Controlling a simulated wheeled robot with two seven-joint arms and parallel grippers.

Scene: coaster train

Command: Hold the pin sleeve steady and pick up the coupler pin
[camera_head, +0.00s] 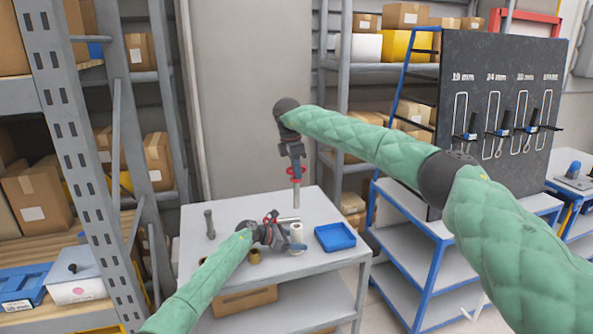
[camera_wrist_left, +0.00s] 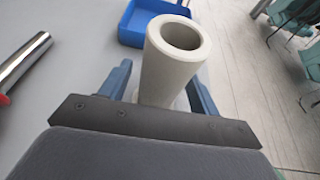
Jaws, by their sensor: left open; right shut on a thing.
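The pin sleeve (camera_head: 296,230), a pale hollow cylinder, stands on the grey table. It also shows in the left wrist view (camera_wrist_left: 172,65), its open bore facing up. My left gripper (camera_head: 292,238) is open, with one blue finger on each side of the sleeve. In the left wrist view my left gripper (camera_wrist_left: 165,92) shows both fingers around it. My right gripper (camera_head: 297,172) is above and behind, shut on the coupler pin (camera_head: 296,196), a grey rod pointing down.
A blue tray (camera_head: 335,237) lies on the table right of the sleeve. A dark grey bolt-like part (camera_head: 210,224) stands at the left, and a brown ring (camera_head: 254,257) is near the front edge. A tool board (camera_head: 500,110) stands at the right.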

